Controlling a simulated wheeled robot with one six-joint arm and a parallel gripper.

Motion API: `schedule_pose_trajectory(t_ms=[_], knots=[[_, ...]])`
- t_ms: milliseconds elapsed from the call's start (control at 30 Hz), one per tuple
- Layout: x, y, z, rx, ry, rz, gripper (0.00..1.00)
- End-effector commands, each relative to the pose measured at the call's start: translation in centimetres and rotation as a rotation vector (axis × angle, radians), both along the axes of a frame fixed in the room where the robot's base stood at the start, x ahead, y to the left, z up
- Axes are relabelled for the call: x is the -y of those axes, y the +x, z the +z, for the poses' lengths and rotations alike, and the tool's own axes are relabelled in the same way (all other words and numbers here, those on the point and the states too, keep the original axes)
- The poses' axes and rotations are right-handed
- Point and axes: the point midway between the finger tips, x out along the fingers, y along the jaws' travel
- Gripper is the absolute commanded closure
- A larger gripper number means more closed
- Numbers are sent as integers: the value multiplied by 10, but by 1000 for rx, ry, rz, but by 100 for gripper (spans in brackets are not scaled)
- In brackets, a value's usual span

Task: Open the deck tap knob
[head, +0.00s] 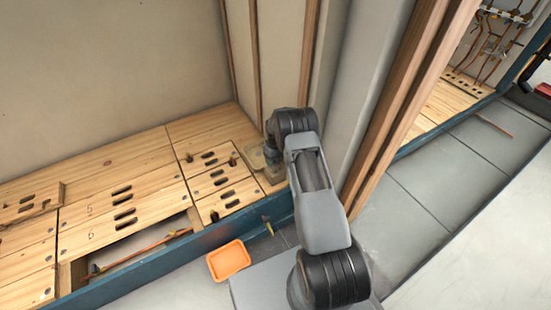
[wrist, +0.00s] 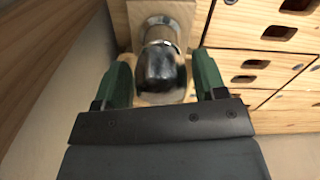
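The deck tap knob (wrist: 160,72) is a shiny chrome, rounded knob on a square wooden block (wrist: 190,22), seen at the top centre of the wrist view. My gripper (wrist: 163,78) has its two green fingers on either side of the knob, one left and one right. The fingers are apart, with what looks like a narrow gap on each side of the knob; contact is not clear. In the head view my arm reaches to the deck's right corner, and its wrist hides most of the tap and my gripper.
The wooden deck (head: 120,165) has slotted panels and an open bay with a copper pipe (head: 150,247). A wall stands close beside the tap. A blue front rail (head: 150,274) edges the deck. An orange tray (head: 228,260) lies in front of it.

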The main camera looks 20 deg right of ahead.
Motion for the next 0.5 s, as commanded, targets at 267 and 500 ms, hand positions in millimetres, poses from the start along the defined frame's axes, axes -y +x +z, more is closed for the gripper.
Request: schedule_pose_trajectory(t_ms=[267,500], knots=[[0,0,0,0,0,-2,24],[0,1,16,3,0,-2,24]])
